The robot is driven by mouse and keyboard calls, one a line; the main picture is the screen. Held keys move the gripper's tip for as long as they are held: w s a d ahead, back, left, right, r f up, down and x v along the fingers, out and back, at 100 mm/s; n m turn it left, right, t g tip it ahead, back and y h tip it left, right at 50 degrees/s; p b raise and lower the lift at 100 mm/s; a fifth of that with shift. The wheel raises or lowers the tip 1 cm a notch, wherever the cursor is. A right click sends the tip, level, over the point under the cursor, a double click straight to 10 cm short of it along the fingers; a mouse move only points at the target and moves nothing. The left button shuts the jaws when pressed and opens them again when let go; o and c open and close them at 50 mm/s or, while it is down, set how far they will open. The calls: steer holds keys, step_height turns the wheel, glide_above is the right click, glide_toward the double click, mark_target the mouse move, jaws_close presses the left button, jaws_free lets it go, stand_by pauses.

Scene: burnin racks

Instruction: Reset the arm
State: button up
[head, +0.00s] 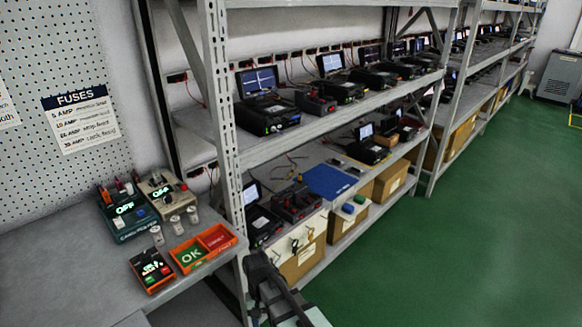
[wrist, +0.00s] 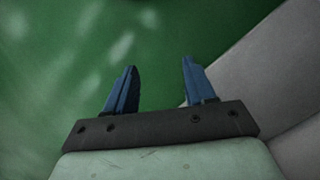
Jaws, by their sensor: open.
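My gripper (wrist: 158,80) shows in the wrist view with its two blue fingers spread apart. Nothing is between them, and green floor (wrist: 60,60) lies behind them. In the head view my dark arm stands at the bottom middle, in front of the lower rack shelf and right of the grey bench (head: 60,265). The fingertips cannot be made out in the head view.
The bench holds a teal device (head: 127,212), a beige device (head: 162,192), small cylinders, an orange-framed device (head: 151,270) and an orange tray (head: 203,247) marked OK. The metal rack (head: 222,110) carries several black units and boxes. Green floor (head: 480,200) at right is clear.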

steer(key=s+d+f+m+g, duration=0.1)
steer(key=s+d+f, duration=0.3)
steer(key=d+f, duration=0.4)
steer(key=s+d+f+g, duration=0.1)
steer(key=s+d+f, duration=0.4)
steer(key=d+f, duration=0.2)
steer(key=s+d+f, duration=0.4)
steer(key=s, duration=0.4)
steer(key=s+d+f+g+y, duration=0.1)
steer(key=s+d+f, duration=0.4)
steer(key=s, duration=0.3)
steer(key=shift+d+f+m, duration=0.15)
steer(key=shift+f+m, duration=0.15)
steer(key=shift+m, duration=0.1)
steer(key=shift+w, duration=0.1)
